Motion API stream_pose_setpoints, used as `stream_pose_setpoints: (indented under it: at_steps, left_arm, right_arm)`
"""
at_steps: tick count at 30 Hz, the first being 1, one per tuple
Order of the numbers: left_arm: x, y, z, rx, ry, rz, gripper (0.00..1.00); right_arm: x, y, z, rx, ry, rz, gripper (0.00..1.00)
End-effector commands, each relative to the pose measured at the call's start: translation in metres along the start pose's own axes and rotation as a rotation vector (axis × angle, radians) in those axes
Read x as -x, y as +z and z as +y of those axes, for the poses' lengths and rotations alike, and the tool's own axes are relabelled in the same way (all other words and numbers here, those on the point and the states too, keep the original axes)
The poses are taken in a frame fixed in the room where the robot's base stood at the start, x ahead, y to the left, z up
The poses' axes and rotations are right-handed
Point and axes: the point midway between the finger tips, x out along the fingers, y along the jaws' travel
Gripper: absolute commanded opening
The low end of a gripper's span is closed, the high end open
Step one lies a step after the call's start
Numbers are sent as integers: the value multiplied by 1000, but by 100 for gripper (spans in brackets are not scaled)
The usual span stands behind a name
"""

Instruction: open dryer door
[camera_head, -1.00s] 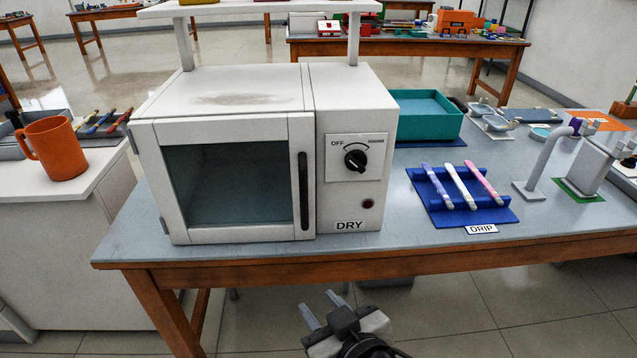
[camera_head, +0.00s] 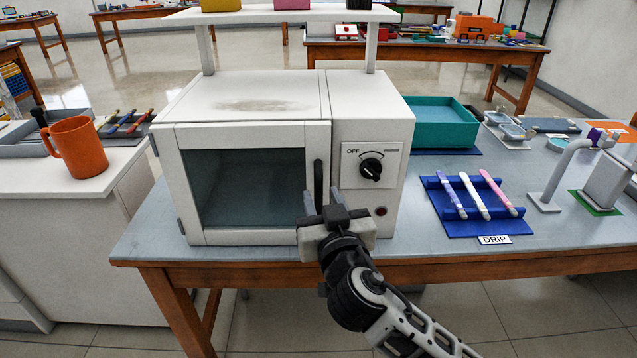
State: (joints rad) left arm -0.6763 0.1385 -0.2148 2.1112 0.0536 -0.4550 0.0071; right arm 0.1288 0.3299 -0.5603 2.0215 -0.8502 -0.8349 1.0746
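The white dryer (camera_head: 365,120) stands on the grey table. Its glass-fronted door (camera_head: 240,238) is shut. The black upright door handle (camera_head: 318,176) is at the door's right edge, and its lower part is hidden by my gripper. My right gripper (camera_head: 322,198) is in front of the lower end of the handle, with its two fingers apart, one to each side of the handle in the picture. I cannot tell whether they touch it. My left gripper is out of view.
A dial (camera_head: 371,168) is on the panel right of the door. A blue rack (camera_head: 470,228) with several toothbrush-like sticks and a teal bin (camera_head: 445,138) are to the right. An orange mug (camera_head: 76,147) stands on the left counter. The floor before the table is clear.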

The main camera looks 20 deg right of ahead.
Motion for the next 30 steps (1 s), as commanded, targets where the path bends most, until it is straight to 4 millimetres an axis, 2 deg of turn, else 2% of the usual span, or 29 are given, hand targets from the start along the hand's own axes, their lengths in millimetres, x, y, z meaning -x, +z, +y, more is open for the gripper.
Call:
stream_pose_setpoints:
  at_steps: [3, 7, 18, 19, 22, 30]
  left_arm:
    - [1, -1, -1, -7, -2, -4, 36]
    - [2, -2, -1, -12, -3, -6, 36]
    - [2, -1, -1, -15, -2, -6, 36]
    - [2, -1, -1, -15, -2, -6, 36]
    - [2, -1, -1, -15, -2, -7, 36]
    - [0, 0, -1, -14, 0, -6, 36]
  right_arm:
    - [-19, -1, 0, 2, 1, 0, 33]
    - [-31, 0, 0, 2, 0, 0, 33]
    - [-36, 1, 0, 0, 0, -2, 33]
    - [-36, 1, 0, 0, 0, -1, 28]
    - [-36, 1, 0, 0, 0, -1, 0]
    - [-36, 2, 2, -1, 15, -2, 0]
